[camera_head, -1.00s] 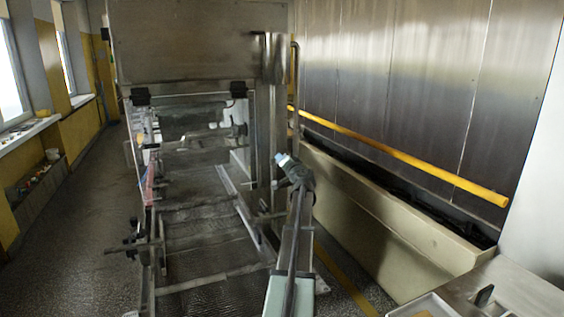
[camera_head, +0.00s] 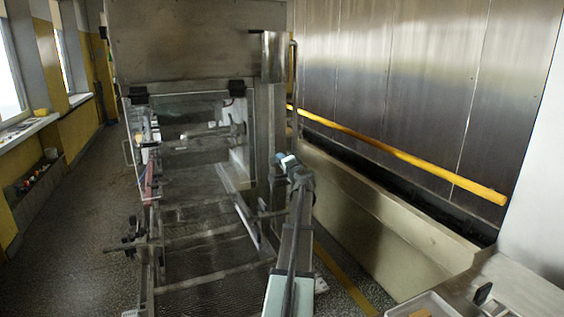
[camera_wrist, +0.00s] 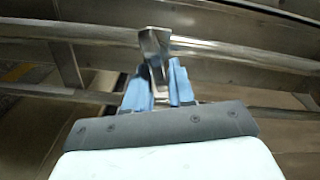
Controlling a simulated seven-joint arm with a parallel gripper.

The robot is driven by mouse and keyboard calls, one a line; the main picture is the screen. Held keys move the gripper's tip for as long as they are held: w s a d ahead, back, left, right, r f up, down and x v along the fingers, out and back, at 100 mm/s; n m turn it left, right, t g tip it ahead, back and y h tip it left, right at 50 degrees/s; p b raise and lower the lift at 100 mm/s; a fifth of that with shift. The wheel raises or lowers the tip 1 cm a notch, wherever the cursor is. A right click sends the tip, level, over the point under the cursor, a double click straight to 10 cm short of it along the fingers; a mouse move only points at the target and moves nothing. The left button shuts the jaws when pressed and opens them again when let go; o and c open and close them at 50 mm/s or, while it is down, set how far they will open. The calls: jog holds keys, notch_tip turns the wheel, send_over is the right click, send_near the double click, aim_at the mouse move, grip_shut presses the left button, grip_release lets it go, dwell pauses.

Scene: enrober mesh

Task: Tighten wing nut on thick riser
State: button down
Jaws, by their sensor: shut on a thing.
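In the wrist view, my gripper (camera_wrist: 160,84) has its pale blue fingers closed around the lower end of a shiny metal piece (camera_wrist: 153,45). The piece stands in front of a horizontal metal rail (camera_wrist: 215,47). I cannot tell whether it is the wing nut or part of the thick riser, as the fingers hide its lower end. In the head view, my gripper (camera_head: 284,159) is small beside the right side of the enrober frame, close to a thick upright post (camera_head: 263,135). The wing nut cannot be made out there.
The enrober's mesh belt (camera_head: 205,260) and side rails lie left of my arm. A big steel housing (camera_head: 185,40) stands above. A yellow rail (camera_head: 400,155) and beige trough (camera_head: 390,225) run along the right. A steel table (camera_head: 515,290) fills the lower right corner.

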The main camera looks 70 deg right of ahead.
jog(key=shift+w+a+f+m, duration=0.1)
jog(key=shift+f+m, duration=0.15)
jog(key=shift+m, duration=0.65)
jog(key=shift+a+f+m, duration=0.1)
jog(key=shift+f+m, duration=0.15)
jog(key=shift+m, duration=0.65)
dwell(0.6)
jog(key=c, duration=1.2)
grip_release()
jog(key=shift+d+r, duration=0.1)
jog(key=shift+d, duration=0.05)
jog(key=shift+o, duration=0.2)
jog(key=v, duration=1.4)
